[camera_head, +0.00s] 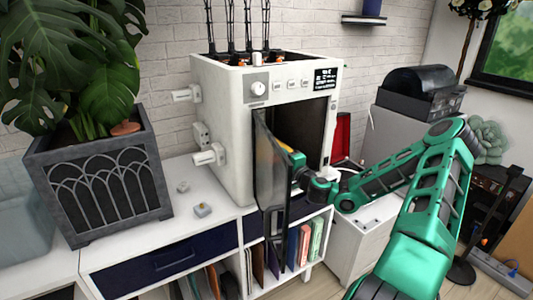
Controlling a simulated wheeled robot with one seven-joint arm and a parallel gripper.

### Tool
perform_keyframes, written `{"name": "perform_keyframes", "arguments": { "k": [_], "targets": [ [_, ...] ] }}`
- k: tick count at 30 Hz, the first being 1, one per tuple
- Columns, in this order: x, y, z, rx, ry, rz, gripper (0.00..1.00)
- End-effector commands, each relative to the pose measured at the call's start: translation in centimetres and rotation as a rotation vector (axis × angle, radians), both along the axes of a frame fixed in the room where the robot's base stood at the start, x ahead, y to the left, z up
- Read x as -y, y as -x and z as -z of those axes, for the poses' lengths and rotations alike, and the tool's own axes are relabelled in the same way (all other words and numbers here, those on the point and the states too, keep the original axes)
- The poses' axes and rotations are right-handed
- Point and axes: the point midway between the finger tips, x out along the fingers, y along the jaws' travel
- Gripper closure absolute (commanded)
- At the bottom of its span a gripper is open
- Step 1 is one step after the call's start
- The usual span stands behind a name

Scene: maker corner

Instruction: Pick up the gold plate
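A white 3D printer (221,135) stands on the white cabinet, with its dark see-through door (270,175) swung open toward me. My green arm reaches in from the right, and my gripper (299,172) is at the printer's opening, behind the door. The door hides the fingertips, so I cannot tell whether they are open or shut. A small yellow-gold patch shows just above my gripper, and an orange tint shows through the door. I cannot tell whether either is the gold plate. No plate shows clearly.
A potted plant in a dark planter (105,190) stands left of the printer. Small grey-white pieces (202,209) lie on the white cabinet top (225,216). Books fill the shelf below. A black-lidded machine (419,92) stands behind my arm at the right.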

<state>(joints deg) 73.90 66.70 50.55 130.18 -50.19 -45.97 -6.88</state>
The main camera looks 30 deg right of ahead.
Motion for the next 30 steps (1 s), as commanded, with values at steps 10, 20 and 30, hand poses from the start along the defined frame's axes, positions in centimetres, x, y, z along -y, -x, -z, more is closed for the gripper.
{"name": "perform_keyframes", "arguments": {
  "k": [10,20,30],
  "targets": [
    [-0.01,-0.28,0.01,-0.001,0.001,0.0,0.79],
    [-0.03,-0.28,0.0,0.0,0.001,0.0,1.0],
    [-0.38,-0.26,-0.68,0.0,0.003,-0.005,1.0]
  ]
}}
